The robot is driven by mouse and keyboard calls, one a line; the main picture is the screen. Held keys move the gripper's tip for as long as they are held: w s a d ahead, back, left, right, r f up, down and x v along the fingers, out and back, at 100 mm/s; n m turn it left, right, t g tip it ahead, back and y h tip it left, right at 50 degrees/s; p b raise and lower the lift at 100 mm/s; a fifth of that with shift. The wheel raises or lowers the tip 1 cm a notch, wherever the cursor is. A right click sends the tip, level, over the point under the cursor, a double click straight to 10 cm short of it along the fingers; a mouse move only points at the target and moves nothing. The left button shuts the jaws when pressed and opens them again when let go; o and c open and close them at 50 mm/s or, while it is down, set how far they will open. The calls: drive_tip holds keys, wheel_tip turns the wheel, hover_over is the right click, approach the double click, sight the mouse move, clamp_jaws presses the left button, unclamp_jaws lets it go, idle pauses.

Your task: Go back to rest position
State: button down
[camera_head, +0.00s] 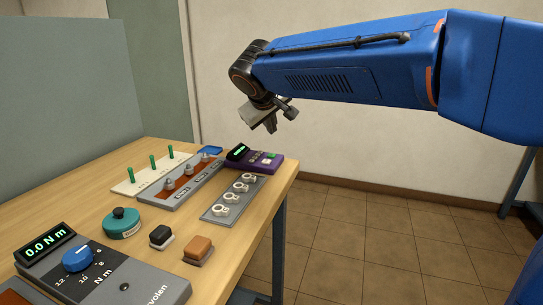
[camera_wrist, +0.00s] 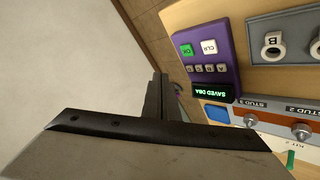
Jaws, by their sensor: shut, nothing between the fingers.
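My gripper (camera_head: 271,122) hangs from my blue arm in the head view, above the far right part of the wooden table and apart from everything on it. In the wrist view my gripper (camera_wrist: 166,82) shows as dark fingers close together, with nothing between them. Below and beside it in the wrist view is a purple device (camera_wrist: 212,56) with a green OK key, a white CLR key and a display reading "SAVED DBA". The purple device also shows in the head view (camera_head: 265,162) at the table's far right edge.
On the wooden table (camera_head: 110,205) stand a grey tray with white rings (camera_head: 232,197), a stud block (camera_head: 180,184), a board with green pegs (camera_head: 150,172), a teal round box (camera_head: 121,224), black and orange blocks, and a torque unit (camera_head: 100,275) reading 0.0 N m. The floor right of the table is clear.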

idle(0.4)
drive_tip(key=s+d+f+m+g, duration=0.2)
drive_tip(key=s+d+f, duration=0.2)
drive_tip(key=s+d, duration=0.55)
drive_tip(key=s+d+f+m+g, duration=0.15)
drive_tip(key=s+d+f, duration=0.45)
drive_tip(key=d, duration=0.7)
drive_tip(key=s+d+f+m, duration=0.2)
drive_tip(key=s+f, duration=0.4)
drive_tip(key=s, duration=0.4)
drive_tip(key=s+d+f+m+y, duration=0.1)
drive_tip(key=s+d+f, duration=0.3)
drive_tip(key=s, duration=0.6)
wheel_tip(320, 180, down, 2)
drive_tip(key=shift+s+d+f+m+g, duration=0.25)
drive_tip(key=shift+d+m+g, duration=0.05)
drive_tip(key=shift+m+g, duration=0.15)
